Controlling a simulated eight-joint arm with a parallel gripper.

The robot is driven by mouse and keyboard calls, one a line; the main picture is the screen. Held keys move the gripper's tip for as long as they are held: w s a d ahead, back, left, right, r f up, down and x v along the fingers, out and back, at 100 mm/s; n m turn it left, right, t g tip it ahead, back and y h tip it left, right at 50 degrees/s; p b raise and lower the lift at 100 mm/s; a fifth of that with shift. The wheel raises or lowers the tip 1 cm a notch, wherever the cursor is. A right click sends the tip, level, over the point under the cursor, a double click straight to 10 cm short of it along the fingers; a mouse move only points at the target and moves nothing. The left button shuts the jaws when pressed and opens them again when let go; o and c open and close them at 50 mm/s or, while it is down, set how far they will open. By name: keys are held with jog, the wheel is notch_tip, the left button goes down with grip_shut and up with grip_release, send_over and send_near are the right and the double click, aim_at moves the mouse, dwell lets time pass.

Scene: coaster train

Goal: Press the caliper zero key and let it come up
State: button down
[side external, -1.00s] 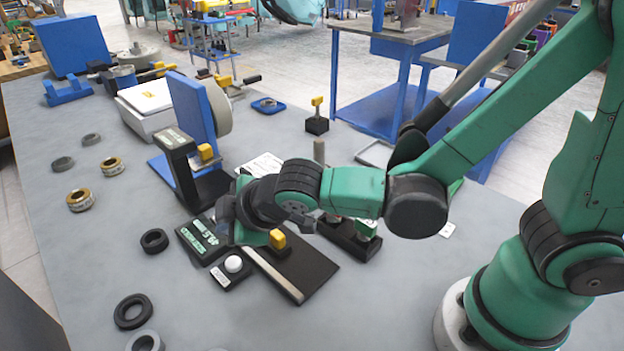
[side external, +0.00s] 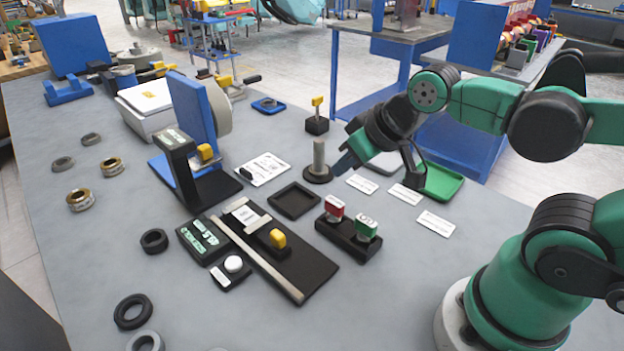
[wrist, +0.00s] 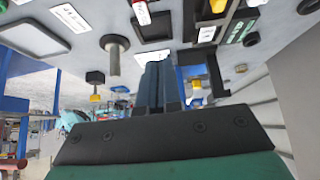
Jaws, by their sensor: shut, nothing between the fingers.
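The caliper zero key (side external: 233,264) is a round white button on a small black base, standing up and uncovered in the side view. The caliper display (side external: 198,238), a black box with green digits, sits just behind it. The caliper (side external: 262,250) lies beside them on a dark plate, with a yellow slider (side external: 278,239). My gripper (side external: 345,162) is raised near the grey post, well apart from the key, to its upper right. In the wrist view my gripper (wrist: 158,68) has its fingers together and empty. The display (wrist: 240,30) shows at that view's upper right.
A grey post (side external: 319,160) on a round base stands near my gripper. Red and green stamps (side external: 350,225) sit in a black holder. An empty dark tray (side external: 295,200), white labels and a green tray (side external: 440,181) lie nearby. A blue-backed gauge stand (side external: 195,120) rises behind the caliper.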

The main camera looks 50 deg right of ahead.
jog(key=shift+r, duration=0.1)
notch_tip(320, 180, up, 3)
jog(key=n+g, duration=0.7)
jog(key=n, duration=1.1)
send_over(232, 262)
jog(key=shift+f, duration=0.2)
notch_tip(232, 262, down, 14)
